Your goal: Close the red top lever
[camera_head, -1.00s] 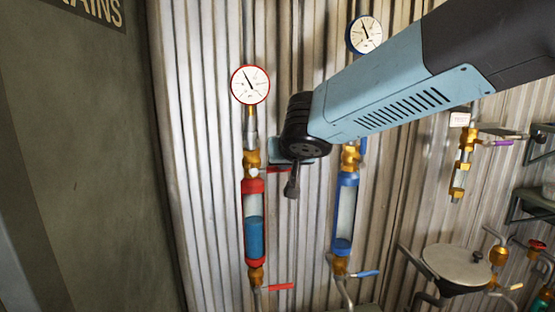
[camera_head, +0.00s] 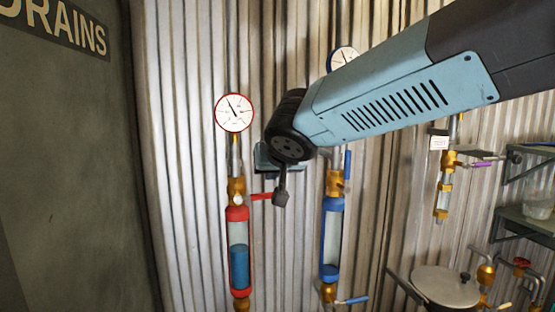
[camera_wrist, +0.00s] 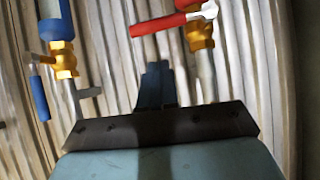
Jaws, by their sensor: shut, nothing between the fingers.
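The red top lever (camera_head: 261,196) sticks out level to the right from the brass valve (camera_head: 237,187) above the red-framed sight glass (camera_head: 238,245). In the wrist view the red lever (camera_wrist: 160,25) points left from its brass valve (camera_wrist: 200,37). My gripper (camera_head: 281,198) is shut and empty, at the lever's free end in the head view. In the wrist view my gripper (camera_wrist: 157,72) shows a gap in the picture to the lever; whether they touch is unclear. The lever's tip is partly hidden by the gripper in the head view.
A blue-framed sight glass (camera_head: 332,238) stands to the right, with its upright blue top lever (camera_head: 347,165) close to my wrist. A red-rimmed gauge (camera_head: 234,112) is above the red column. A corrugated wall (camera_head: 185,180) lies behind. Shelves and a round lid (camera_head: 445,287) are at right.

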